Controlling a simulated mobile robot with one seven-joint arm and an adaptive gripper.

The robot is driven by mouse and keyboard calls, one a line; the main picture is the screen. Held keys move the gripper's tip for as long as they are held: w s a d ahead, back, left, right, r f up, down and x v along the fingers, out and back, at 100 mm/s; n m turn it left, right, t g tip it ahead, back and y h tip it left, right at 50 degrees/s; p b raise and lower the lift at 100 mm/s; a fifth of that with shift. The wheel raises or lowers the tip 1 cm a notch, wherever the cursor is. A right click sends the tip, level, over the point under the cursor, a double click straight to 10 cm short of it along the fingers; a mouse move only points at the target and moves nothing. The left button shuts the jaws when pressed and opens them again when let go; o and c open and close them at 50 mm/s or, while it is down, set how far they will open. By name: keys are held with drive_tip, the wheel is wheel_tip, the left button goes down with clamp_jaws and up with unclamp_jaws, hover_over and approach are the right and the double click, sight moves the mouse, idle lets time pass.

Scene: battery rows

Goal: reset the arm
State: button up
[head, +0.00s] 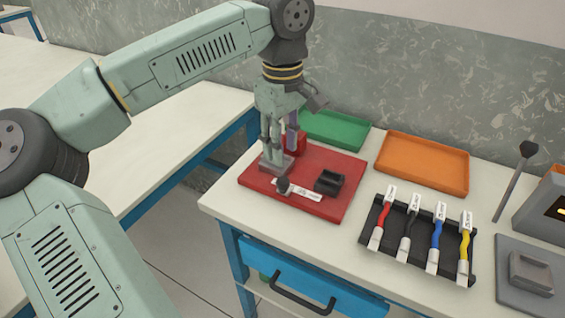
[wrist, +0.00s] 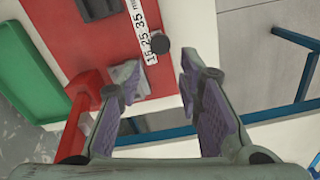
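My gripper (head: 277,150) hangs fingers-down over the left part of a red board (head: 337,163) on the white workbench. In the wrist view my gripper (wrist: 150,88) has its two fingers well apart, with nothing held between them. A grey block (wrist: 128,80) on the board shows beside the left fingertip; I cannot tell whether they touch. The same grey block (head: 274,168) is partly hidden behind the fingers in the head view. My arm reaches in from the left, bent above the bench.
The board carries a red upright part (head: 298,142), a black block (head: 329,182), a marked white strip (head: 300,190) and a dark knob (head: 283,185).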

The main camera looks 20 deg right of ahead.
drive_tip(key=shift+r, duration=0.95)
